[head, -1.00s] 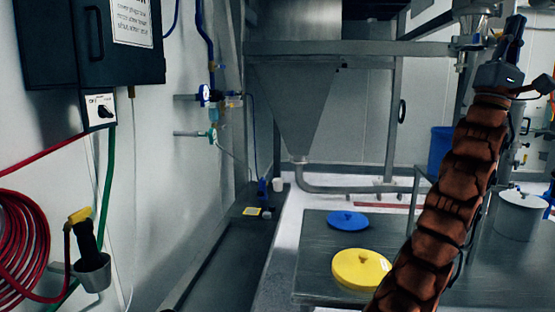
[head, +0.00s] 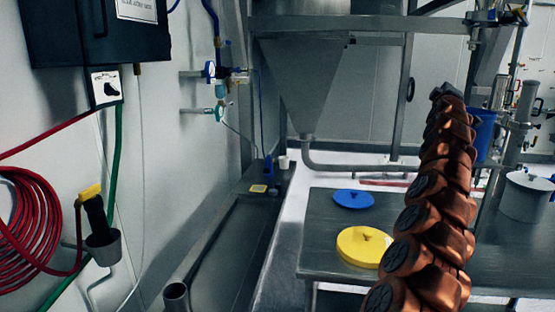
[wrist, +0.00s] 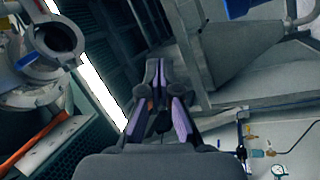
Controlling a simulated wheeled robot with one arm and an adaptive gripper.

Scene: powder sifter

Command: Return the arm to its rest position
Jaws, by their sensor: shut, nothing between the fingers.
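My gripper (wrist: 156,75) shows in the middle of the wrist view with its dark fingers together and nothing between them. In the head view my brown, segmented arm rises at the right of the picture, in front of the metal table. The gripper itself cannot be made out in the head view; it is hidden behind the arm's upper end. In the wrist view the gripper points into free air, apart from the grey metal hopper.
A metal table (head: 322,222) carries a blue lid (head: 353,199) and a yellow lid (head: 363,246), left of my arm. A white pot (head: 526,197) stands at the right. A grey hopper (head: 305,85) stands behind. A red hose (head: 28,222) hangs on the left wall.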

